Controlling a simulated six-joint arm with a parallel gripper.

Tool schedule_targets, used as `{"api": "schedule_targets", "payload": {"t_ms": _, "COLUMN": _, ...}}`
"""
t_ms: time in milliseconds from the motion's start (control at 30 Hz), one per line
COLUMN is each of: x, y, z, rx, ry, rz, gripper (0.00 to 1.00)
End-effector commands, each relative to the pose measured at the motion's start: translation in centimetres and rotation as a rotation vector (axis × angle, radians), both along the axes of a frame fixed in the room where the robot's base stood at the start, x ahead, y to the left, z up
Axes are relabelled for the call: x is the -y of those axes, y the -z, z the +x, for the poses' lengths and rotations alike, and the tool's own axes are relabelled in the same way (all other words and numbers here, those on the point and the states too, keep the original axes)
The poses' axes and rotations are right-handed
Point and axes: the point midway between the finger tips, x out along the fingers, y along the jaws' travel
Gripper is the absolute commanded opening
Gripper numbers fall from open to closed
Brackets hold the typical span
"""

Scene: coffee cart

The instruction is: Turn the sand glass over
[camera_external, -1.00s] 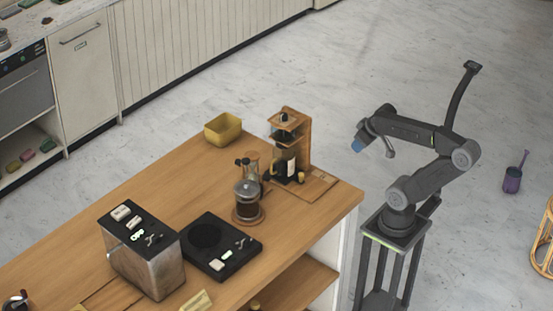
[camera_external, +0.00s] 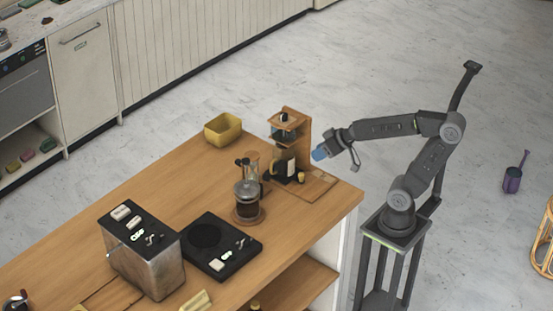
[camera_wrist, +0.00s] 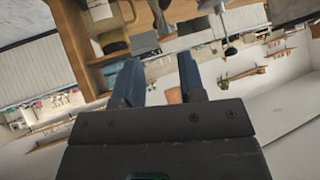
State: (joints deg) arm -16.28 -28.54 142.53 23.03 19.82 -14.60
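The sand glass (camera_external: 251,167) shows in the external view on the wooden counter, just behind the French press (camera_external: 247,200). The press hides its lower part, and it appears upright. My gripper (camera_external: 319,154) is in the air to the right of the wooden coffee stand (camera_external: 303,138), apart from the sand glass, with the stand between them. In the wrist view the two blue fingers of my gripper (camera_wrist: 161,74) are spread with nothing between them. I cannot make out the sand glass for certain in the wrist view.
A carafe (camera_external: 286,167) stands in the coffee stand. A yellow bin (camera_external: 223,130) is at the counter's back. A black scale (camera_external: 215,252) and a metal machine (camera_external: 147,265) are in front. Counter left of the French press is clear.

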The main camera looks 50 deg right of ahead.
Motion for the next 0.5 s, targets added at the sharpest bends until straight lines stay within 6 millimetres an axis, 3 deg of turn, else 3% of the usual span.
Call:
{"api": "schedule_targets", "payload": {"t_ms": 33, "x": -2.3, "y": 0.7, "z": 1.0, "rx": 0.041, "ry": -0.024, "rz": 0.028, "gripper": 0.37}}
{"api": "schedule_targets", "payload": {"t_ms": 200, "x": -7.3, "y": 2.5, "z": 3.3, "rx": 0.191, "ry": 0.014, "rz": 0.062, "gripper": 0.37}}
{"api": "schedule_targets", "payload": {"t_ms": 333, "x": -9.4, "y": 4.6, "z": 3.5, "rx": 0.278, "ry": 0.097, "rz": -0.005, "gripper": 0.37}}
{"api": "schedule_targets", "payload": {"t_ms": 500, "x": -10.1, "y": 7.0, "z": 2.3, "rx": 0.359, "ry": 0.207, "rz": -0.170, "gripper": 0.37}}
